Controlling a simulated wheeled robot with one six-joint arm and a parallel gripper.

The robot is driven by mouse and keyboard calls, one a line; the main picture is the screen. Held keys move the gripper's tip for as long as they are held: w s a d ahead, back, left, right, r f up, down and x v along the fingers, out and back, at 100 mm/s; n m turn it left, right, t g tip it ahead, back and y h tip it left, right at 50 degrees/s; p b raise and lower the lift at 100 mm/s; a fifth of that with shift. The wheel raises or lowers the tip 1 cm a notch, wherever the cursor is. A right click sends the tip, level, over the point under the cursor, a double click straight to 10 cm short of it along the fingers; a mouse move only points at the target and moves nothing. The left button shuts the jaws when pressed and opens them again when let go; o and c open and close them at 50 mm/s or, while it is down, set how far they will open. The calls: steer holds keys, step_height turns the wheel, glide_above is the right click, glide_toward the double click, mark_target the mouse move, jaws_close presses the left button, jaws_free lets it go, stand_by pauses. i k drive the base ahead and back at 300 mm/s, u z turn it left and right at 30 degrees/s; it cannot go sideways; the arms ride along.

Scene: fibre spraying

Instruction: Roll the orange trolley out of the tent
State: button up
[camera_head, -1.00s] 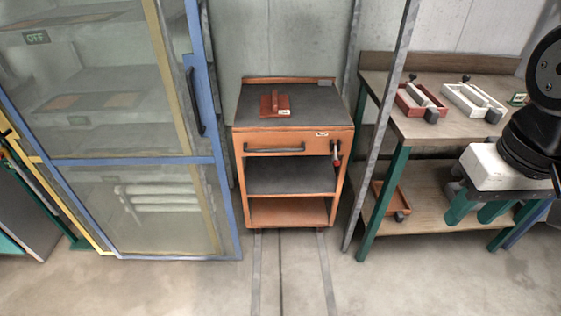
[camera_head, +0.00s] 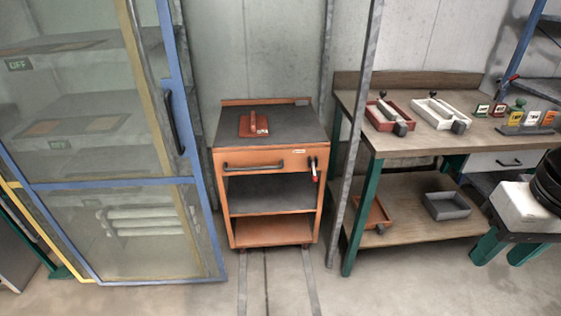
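The orange trolley (camera_head: 267,161) stands upright near the middle, against the grey wall. It has a dark top, a front drawer with a black bar handle (camera_head: 254,167), and open shelves below. No gripper fingers show; only a black part, apparently of my arm, shows at the right edge, apart from the trolley.
A blue-framed clear door (camera_head: 196,155) stands left of the trolley. A grey post (camera_head: 353,130) and a wooden workbench (camera_head: 415,145) with trays stand to the right. A white block (camera_head: 518,205) is at lower right. Floor before the trolley is clear.

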mark_target(271, 194)
steer(key=z, duration=0.05)
steer(key=i, duration=0.85)
steer(key=u, duration=0.45)
